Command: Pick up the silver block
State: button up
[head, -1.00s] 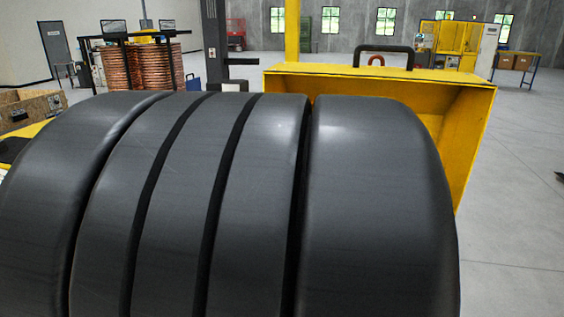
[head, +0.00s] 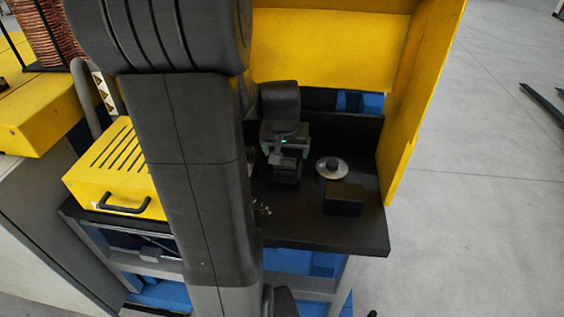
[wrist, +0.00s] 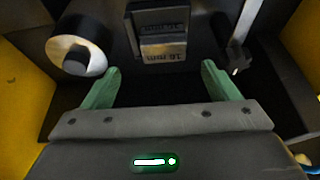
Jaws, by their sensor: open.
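In the wrist view, a small grey-silver block (wrist: 163,53) marked "16 mm" stands in front of a darker marked block (wrist: 160,16). My gripper (wrist: 160,70) has its two green fingers apart and empty. The silver block lies just beyond the fingertips, roughly centred between them, and I see no contact. In the head view, my gripper (head: 287,154) points down over the black worktop (head: 300,232). Dark block shapes show below it there, but I cannot tell the silver block apart from them.
A silver disc with a black knob (head: 331,168) sits right of my gripper; it is at left in the wrist view (wrist: 78,58). A black box (head: 343,200) is nearer the front edge. Yellow panels (head: 410,110) enclose the back and right. A yellow slotted box (head: 118,170) is at left.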

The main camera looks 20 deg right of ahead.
aim_at(285, 161)
jog(key=shift+a+p+x, duration=0.15)
jog(key=shift+p+x, duration=0.1)
jog(key=shift+x, duration=1.25)
jog(key=shift+a+p+x, duration=0.1)
jog(key=shift+p+x, duration=0.15)
jog(key=shift+x, duration=1.25)
jog(key=shift+w+r, duration=0.1)
jog(key=shift+w, duration=0.05)
jog(key=c, duration=1.5)
